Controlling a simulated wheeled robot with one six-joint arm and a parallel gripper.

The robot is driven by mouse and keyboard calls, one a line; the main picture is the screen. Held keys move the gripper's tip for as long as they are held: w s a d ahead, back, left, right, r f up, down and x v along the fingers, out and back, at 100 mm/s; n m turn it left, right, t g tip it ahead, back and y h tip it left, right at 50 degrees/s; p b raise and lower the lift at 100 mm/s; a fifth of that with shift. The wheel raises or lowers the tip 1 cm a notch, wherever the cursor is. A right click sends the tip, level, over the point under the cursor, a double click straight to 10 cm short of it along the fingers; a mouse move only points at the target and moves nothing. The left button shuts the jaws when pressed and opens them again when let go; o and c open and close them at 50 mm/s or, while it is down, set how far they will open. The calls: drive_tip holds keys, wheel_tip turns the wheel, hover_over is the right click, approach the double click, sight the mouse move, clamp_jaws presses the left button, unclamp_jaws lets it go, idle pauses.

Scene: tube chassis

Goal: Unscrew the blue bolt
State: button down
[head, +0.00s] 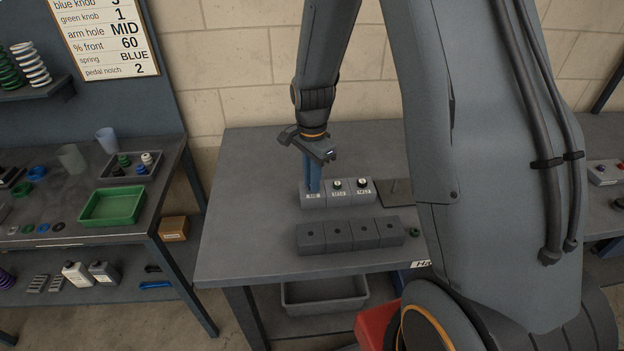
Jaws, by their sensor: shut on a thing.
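My gripper (313,186) points down over the left end of a grey block (341,198) on the middle table, at the place labelled M8. Its blue fingers are shut on what stands there, taken to be the blue bolt. The bolt itself is hidden by the fingers, so I cannot tell how far it sits in the block. The other two places on the block, labelled M10 and M12, hold round dark-topped pieces with pale marks, one greenish (337,184) and one black (362,183).
A dark plate (396,191) lies behind, partly hidden by my arm. The table's left side is clear. A green tray (112,207) sits on the left bench.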

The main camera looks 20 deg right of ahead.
drive_tip(key=n+p, duration=0.1)
drive_tip(key=n, duration=0.4)
drive_tip(key=n, duration=0.3)
drive_tip(key=shift+n+p, duration=0.4)
drive_tip(key=shift+n, duration=0.6)
drive_tip(key=n, duration=0.3)
drive_tip(key=shift+p, duration=0.35)
drive_tip(key=shift+n, duration=1.1)
